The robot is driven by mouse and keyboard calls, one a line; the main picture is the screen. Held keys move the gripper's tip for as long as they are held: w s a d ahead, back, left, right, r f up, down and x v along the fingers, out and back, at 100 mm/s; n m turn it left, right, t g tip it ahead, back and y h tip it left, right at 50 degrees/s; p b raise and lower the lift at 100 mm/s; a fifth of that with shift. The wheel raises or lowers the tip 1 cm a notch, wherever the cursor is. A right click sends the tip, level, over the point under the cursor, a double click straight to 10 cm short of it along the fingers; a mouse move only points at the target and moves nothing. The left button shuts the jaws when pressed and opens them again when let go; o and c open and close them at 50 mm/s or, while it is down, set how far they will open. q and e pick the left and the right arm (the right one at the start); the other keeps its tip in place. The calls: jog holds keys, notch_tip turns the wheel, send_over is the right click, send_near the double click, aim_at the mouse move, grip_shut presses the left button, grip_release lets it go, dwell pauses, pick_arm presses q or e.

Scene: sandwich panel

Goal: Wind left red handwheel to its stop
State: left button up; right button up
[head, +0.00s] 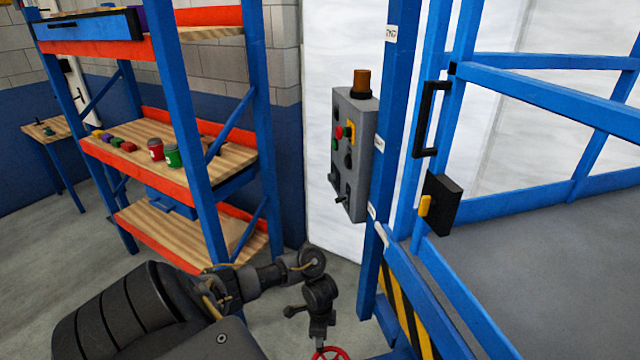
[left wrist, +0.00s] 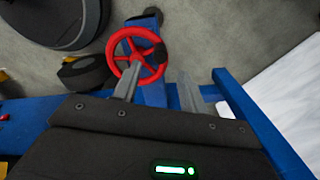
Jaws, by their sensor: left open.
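The red handwheel (left wrist: 137,50) has spokes and a dark knob (left wrist: 160,54) on its right side in the left wrist view. In the head view the handwheel (head: 338,352) shows only in part at the bottom edge. My left gripper (left wrist: 161,72) is open. One finger overlaps the near part of the wheel's rim in the picture, and the other is to the right of the wheel. I cannot tell whether a finger touches it. In the head view my left gripper (head: 322,340) points down just above the wheel. My right gripper is not in view.
A blue frame with a yellow-black striped panel (head: 399,300) stands right of the wheel. A grey control box (head: 355,150) hangs on a blue post. A blue and orange shelf rack (head: 190,130) with jars stands at left. Grey floor (head: 40,260) is open at left.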

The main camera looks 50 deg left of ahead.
pick_arm(q)
notch_tip(320, 180, down, 6)
jog(key=shift+f+b, duration=0.2)
jog(key=shift+b, duration=0.5)
jog(key=shift+f, duration=0.8)
